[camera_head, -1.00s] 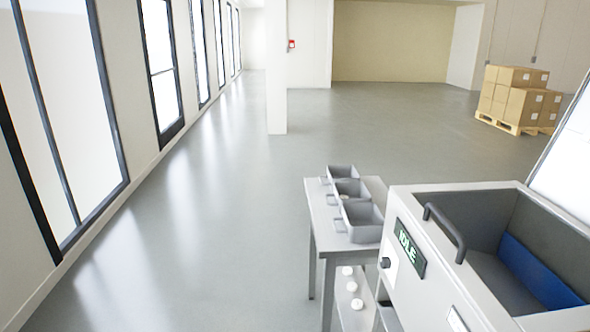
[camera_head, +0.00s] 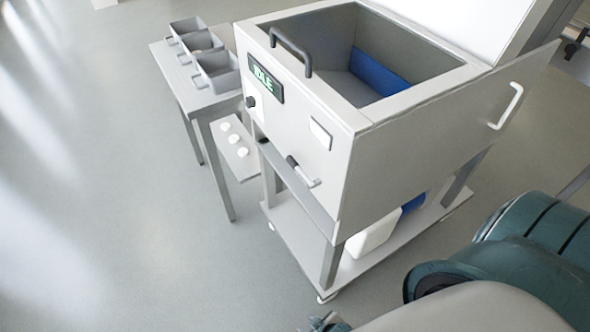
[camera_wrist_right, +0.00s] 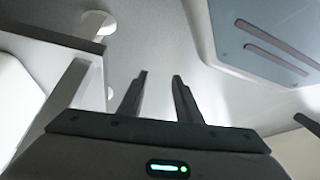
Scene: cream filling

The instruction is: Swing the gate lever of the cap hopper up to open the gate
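The cap hopper (camera_head: 330,120) is a white open-topped box with a lit display reading IDLE (camera_head: 264,78). A short lever with a pale end (camera_head: 303,172) sticks out low on its front; it appears to be the gate lever and slopes down to the right. My right gripper (camera_head: 325,322) shows only partly at the bottom edge of the head view, below and apart from the lever. In the right wrist view its two fingers (camera_wrist_right: 160,82) are apart with nothing between them. The lever cannot be made out there. My left gripper is not in view.
The hopper stands on a wheeled frame with a lower shelf (camera_head: 290,232) holding a white container (camera_head: 372,238). Left of it, a side table (camera_head: 182,85) carries grey bins (camera_head: 215,72); white round pieces (camera_head: 234,139) lie lower. The floor at left is clear.

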